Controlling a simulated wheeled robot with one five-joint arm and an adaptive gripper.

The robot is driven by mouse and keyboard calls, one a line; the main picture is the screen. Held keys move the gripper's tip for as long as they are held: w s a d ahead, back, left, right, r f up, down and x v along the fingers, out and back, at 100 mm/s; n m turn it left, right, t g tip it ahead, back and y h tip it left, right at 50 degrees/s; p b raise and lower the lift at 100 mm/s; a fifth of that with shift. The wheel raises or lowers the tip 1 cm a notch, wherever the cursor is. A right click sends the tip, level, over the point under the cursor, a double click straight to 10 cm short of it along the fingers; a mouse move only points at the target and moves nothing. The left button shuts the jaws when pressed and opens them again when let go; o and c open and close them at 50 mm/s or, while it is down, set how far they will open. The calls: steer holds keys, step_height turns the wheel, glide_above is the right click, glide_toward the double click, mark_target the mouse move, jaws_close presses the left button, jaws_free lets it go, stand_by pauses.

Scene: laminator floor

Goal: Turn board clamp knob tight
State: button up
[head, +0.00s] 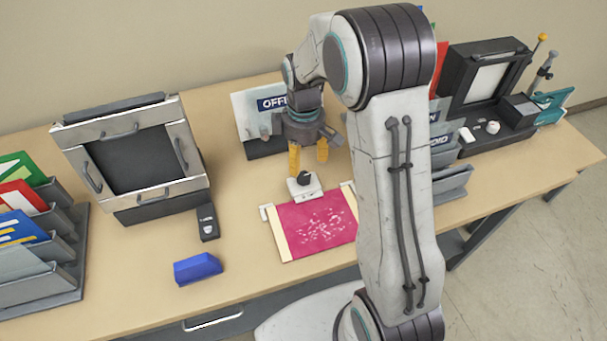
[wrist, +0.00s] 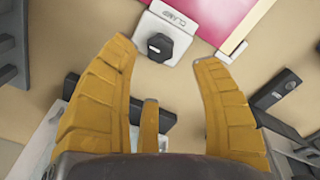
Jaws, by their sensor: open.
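The board clamp knob (head: 304,179) is a small black knob on a white clamp block (head: 299,194) at the back edge of the pink board (head: 318,222). My gripper (head: 308,158) has yellow fingers pointing down, above and just behind the knob in the head view. In the wrist view my gripper (wrist: 163,70) has its fingers spread apart, with the knob beyond and between their tips, not touched.
A blue block (head: 197,268) lies left of the board. A dark-screened frame (head: 135,160) and file racks with coloured folders (head: 62,262) stand at the left. A sign (head: 262,112) stands behind my gripper. The table front is mostly clear.

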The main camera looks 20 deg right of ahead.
mark_target(304, 176)
steer(key=shift+f, duration=3.6)
jaws_close()
